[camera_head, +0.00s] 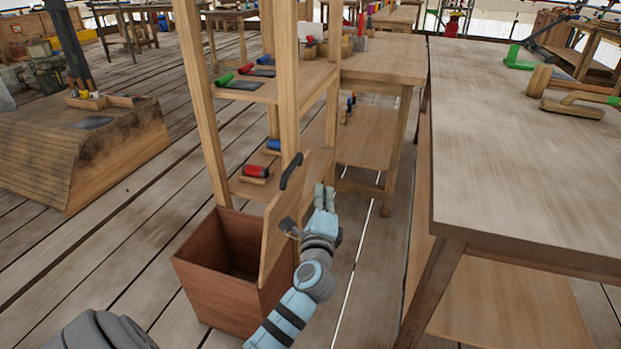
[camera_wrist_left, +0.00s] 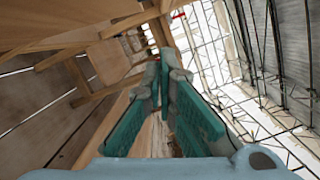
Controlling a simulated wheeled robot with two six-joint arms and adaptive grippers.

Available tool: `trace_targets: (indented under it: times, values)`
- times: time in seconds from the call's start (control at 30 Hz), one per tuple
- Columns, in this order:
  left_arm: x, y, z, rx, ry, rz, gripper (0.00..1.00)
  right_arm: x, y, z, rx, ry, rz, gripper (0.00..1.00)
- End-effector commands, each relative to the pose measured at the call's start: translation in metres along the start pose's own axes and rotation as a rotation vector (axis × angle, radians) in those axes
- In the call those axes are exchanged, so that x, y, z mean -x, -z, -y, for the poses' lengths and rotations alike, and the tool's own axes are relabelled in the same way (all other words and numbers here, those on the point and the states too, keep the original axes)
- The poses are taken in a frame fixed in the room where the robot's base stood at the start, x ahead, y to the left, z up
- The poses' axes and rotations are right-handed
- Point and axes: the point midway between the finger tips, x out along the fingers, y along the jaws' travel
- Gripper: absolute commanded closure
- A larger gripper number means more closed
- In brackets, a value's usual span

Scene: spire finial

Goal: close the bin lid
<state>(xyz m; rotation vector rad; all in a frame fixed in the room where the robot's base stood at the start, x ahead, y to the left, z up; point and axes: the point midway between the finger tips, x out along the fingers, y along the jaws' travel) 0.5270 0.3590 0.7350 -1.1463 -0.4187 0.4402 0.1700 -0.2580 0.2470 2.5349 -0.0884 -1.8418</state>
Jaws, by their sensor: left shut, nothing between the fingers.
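The reddish-brown bin (camera_head: 225,284) stands on the plank floor, and its dark inside shows from above. Its light wooden lid (camera_head: 278,232) is open and stands steeply upright at the bin's right side. A black handle (camera_head: 291,171) is at the lid's upper edge. My left gripper (camera_head: 325,192) is just right of the lid, on the side away from the bin opening. It is shut and empty; whether it touches the lid I cannot tell. In the left wrist view the gripper's teal-padded fingers (camera_wrist_left: 163,72) reach forward. My right gripper is not in view.
A wooden shelf rack (camera_head: 198,100) with several tools rises right behind the bin. A large workbench (camera_head: 530,150) fills the right, with a narrow strip of floor before it. A low wooden platform (camera_head: 110,165) stands at left; floor between it and the bin is clear.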

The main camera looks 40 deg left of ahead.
Motion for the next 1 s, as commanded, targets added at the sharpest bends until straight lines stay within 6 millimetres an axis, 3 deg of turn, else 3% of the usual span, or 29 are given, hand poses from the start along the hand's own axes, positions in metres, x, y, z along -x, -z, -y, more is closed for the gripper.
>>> trace_targets:
  times: [0.1, 0.33, 0.43, 0.6, 1.0]
  values:
    - [-0.026, 0.001, -0.002, -0.001, 0.002, 0.001, 1.00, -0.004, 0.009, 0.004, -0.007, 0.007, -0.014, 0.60]
    - [-0.075, 0.001, -0.003, 0.003, 0.000, -0.001, 1.00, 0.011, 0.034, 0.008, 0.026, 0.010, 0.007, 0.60]
    - [-0.077, -0.019, -0.001, -0.001, 0.000, -0.001, 1.00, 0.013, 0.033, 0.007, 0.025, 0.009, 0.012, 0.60]
    - [-0.081, -0.035, -0.002, 0.002, -0.002, -0.003, 1.00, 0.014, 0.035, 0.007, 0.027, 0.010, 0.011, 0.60]
    - [-0.082, -0.038, -0.002, 0.004, -0.003, -0.004, 1.00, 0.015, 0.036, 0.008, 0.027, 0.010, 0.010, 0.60]
